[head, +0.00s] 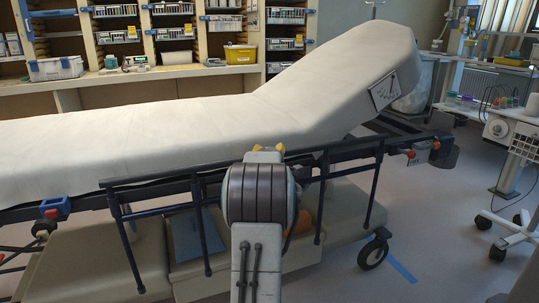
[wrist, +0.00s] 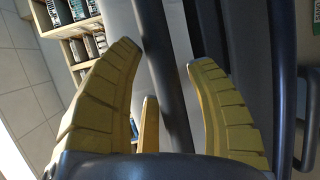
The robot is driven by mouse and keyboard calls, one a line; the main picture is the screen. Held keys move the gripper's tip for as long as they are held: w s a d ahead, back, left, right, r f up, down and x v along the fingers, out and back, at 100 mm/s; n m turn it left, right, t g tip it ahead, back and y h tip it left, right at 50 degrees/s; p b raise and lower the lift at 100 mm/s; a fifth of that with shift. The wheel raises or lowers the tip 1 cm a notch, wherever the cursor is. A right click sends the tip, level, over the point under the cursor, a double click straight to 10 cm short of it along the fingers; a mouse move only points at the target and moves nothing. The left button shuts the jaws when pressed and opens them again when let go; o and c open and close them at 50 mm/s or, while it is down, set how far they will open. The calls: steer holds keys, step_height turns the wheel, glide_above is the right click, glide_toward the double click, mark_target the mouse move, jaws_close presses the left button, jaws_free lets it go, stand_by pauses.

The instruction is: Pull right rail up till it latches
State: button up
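The near-side rail (head: 150,179) of the stretcher is a long dark bar with several thin posts running down from it. Its top bar lies along the mattress's lower edge, below the mattress top. My gripper (head: 268,148) is at the middle of this rail, mostly hidden behind my own arm in the head view. In the wrist view, the yellow fingers (wrist: 165,58) stand apart on both sides of a dark rail bar (wrist: 160,75). A gap shows between the bar and the right finger. Whether the left finger touches the bar is unclear.
The white mattress (head: 150,130) has its backrest (head: 340,75) raised at the right. A red-tipped fitting (head: 410,154) sits near the rail's right end, and a blue-and-red block (head: 55,207) near its left. A wheeled cart (head: 515,140) stands right; floor (head: 440,240) between is clear.

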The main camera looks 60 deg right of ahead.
jaws_close()
step_height(320, 180, up, 30)
steer(key=p, duration=1.8)
steer(key=shift+r, duration=0.2)
steer(key=shift+o, duration=1.3)
jaws_free()
steer(key=shift+f, duration=0.15)
steer(key=shift+a, duration=0.1)
steer(key=v, duration=1.1)
steer(key=shift+a, duration=0.35)
steer(key=shift+s, duration=0.15)
